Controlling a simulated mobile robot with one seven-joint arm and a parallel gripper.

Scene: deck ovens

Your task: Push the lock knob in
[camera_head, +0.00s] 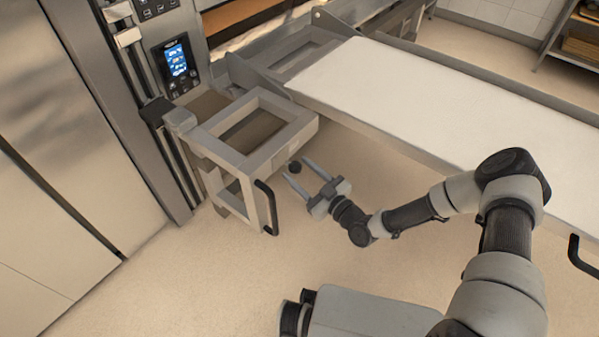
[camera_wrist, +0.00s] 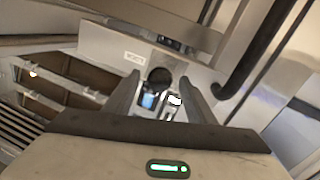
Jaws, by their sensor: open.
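The lock knob (camera_head: 295,167) is a small round black knob on the side of the grey metal frame. In the wrist view the knob (camera_wrist: 160,76) sits on a light metal plate, right of a small label reading "LOCK" (camera_wrist: 134,57). My gripper (camera_head: 297,170) is open, with its two fingers pointing toward the knob. In the wrist view the knob appears between the two fingertips of my gripper (camera_wrist: 166,88), a little beyond them. I cannot tell whether the fingers touch the plate. How far the knob stands out is not clear.
A black handle (camera_head: 267,207) stands on the frame near my gripper; it also shows right of the fingers in the wrist view (camera_wrist: 262,50). A long white-topped loader (camera_head: 420,95) extends right. A lit control screen (camera_head: 177,60) is at upper left. The floor below is clear.

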